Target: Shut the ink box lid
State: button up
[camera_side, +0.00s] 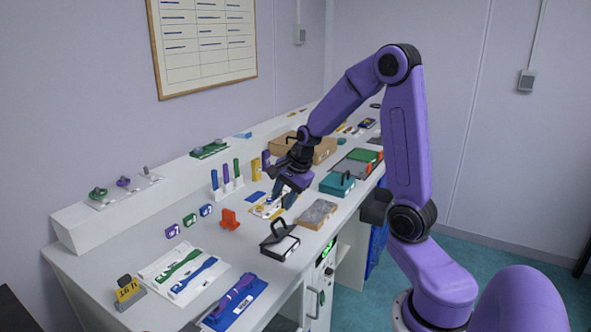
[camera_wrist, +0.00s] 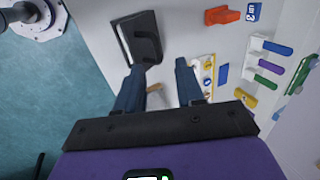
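The ink box (camera_side: 279,246) is a small black box with a pale pad, near the front edge of the bench in the side view. Its black lid (camera_side: 281,229) stands up, tilted open, with a loop-shaped handle on it. In the wrist view the dark lid (camera_wrist: 146,38) is at the top, beyond my fingertips, with part of the pale pad beside it. My gripper (camera_side: 283,203) is over the bench, beyond the box and apart from it.
An orange-red holder (camera_side: 230,219) stands left of my gripper. A rack of coloured sticks (camera_side: 227,183) is behind. Bare bench lies around the ink box.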

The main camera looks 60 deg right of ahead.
jog(key=v, duration=1)
grip_shut()
jog(key=w+d+f+n+g, duration=0.15)
jog(key=w+n+g, duration=0.25)
jog(key=w+n, duration=1)
jog(key=shift+s+a+f+n, duration=0.1)
jog(key=shift+s+f+n, duration=0.75)
jog(key=shift+f, duration=1.4)
jog(key=shift+s+a+f+n, duration=0.1)
jog(key=shift+s+f+n, duration=0.45)
jog(key=shift+s+f, duration=1.15)
jog(key=shift+s+a+f+n, duration=0.1)
jog(key=shift+s+f+n, duration=0.5)
jog(key=shift+f, duration=2.15)
